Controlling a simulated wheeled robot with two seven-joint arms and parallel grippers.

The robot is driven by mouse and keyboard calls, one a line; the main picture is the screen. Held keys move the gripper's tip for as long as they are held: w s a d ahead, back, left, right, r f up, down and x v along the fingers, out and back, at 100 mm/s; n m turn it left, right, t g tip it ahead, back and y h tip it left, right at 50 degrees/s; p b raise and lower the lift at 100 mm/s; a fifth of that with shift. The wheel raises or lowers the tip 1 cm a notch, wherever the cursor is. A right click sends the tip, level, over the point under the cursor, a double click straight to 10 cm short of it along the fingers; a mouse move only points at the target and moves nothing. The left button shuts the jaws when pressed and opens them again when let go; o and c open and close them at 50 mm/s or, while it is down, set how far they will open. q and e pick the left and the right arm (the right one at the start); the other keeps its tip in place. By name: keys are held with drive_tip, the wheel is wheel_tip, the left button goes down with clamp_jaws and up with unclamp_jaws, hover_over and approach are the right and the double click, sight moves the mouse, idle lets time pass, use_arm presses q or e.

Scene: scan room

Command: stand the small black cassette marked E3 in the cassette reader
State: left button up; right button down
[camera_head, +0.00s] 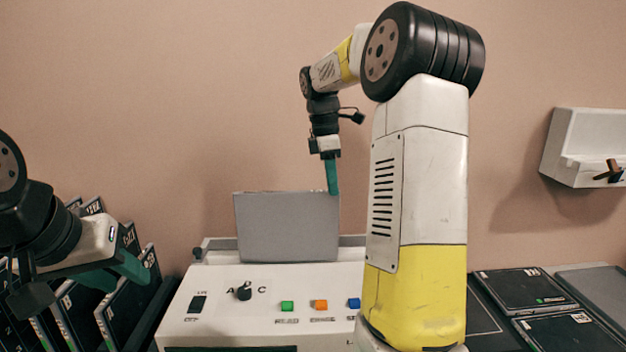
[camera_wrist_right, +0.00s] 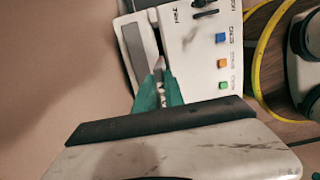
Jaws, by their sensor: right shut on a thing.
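The cassette reader (camera_head: 250,285) is a white console with a knob, a switch and coloured buttons; it also shows in the right wrist view (camera_wrist_right: 188,70). A grey panel (camera_head: 287,228) stands upright at its back. My right gripper (camera_head: 332,190) is shut at the panel's upper right corner, with a thin pale edge between its teal fingers in the right wrist view (camera_wrist_right: 160,90). My left gripper (camera_head: 115,272) is open beside black cassettes (camera_head: 135,300) leaning in a row at the left. Their markings are too small to read, so I cannot tell which is E3.
Flat black cases (camera_head: 520,290) lie on the right. A white wall holder (camera_head: 585,145) hangs at the upper right. My right arm hides the reader's right part. A yellow cable (camera_wrist_right: 262,60) curves beside the reader in the right wrist view.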

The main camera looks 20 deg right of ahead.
wheel_tip(320, 180, down, 10)
drive_tip(key=shift+r, duration=0.15)
idle(2.4)
drive_tip(key=c, duration=1.3)
unclamp_jaws()
drive_tip(key=shift+c, duration=0.2)
drive_tip(key=r, duration=0.5)
drive_tip(key=a+r, duration=0.1)
drive_tip(key=r, duration=0.1)
drive_tip(key=shift+w+r, duration=0.1)
drive_tip(key=shift+r, duration=0.2)
